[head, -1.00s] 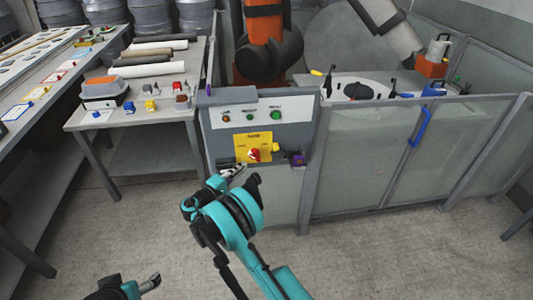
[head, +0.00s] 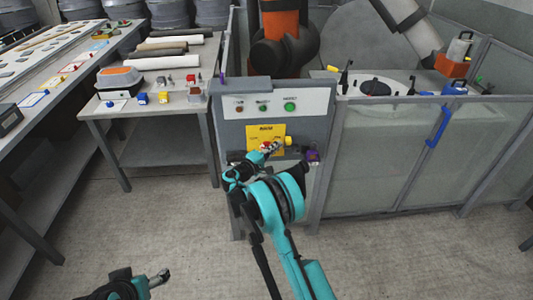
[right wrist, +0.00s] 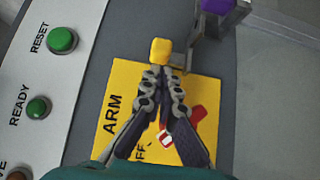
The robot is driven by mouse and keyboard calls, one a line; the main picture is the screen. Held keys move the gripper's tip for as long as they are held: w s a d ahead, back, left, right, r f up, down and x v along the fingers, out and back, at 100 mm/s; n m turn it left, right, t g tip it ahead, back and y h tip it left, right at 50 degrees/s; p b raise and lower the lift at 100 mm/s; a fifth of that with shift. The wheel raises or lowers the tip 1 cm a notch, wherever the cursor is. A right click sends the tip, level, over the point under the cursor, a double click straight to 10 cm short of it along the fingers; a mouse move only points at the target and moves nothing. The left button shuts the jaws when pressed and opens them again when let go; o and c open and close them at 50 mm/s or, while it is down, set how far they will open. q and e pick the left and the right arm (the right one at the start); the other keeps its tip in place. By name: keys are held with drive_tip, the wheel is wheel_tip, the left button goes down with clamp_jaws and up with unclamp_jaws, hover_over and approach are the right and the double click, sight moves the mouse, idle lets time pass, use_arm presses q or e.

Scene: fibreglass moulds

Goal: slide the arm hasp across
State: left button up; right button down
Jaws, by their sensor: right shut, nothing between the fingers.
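The control panel has a yellow plate (head: 257,131) lettered ARM, with a red rotary switch on it. In the right wrist view the red switch (right wrist: 197,118) is partly behind my fingers. The hasp's yellow knob (head: 288,141) is at the plate's right edge. In the right wrist view the yellow knob (right wrist: 161,48) is just past my fingertips, beside a grey metal bracket (right wrist: 183,52). My right gripper (head: 275,146) is shut and empty, its tips close to the knob; I cannot tell whether they touch. My left gripper (head: 163,276) is low at the left, its jaws unclear.
A purple block (head: 313,155) sits on a bracket right of the plate. Ready and reset buttons (head: 290,107) are above it. A fenced cell (head: 390,150) with a blue handle (head: 438,127) stands at right, a workbench (head: 165,104) at left. The floor in front is clear.

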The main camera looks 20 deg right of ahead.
sight(293, 145)
drive_tip(key=shift+s+d, duration=0.15)
drive_tip(key=shift+d, duration=0.4)
drive_tip(key=d, duration=0.2)
drive_tip(key=s+d, duration=0.1)
drive_tip(key=d, duration=0.2)
drive_tip(key=shift+s+d, duration=0.15)
drive_tip(key=shift+d, duration=0.1)
drive_tip(key=shift+a, duration=0.1)
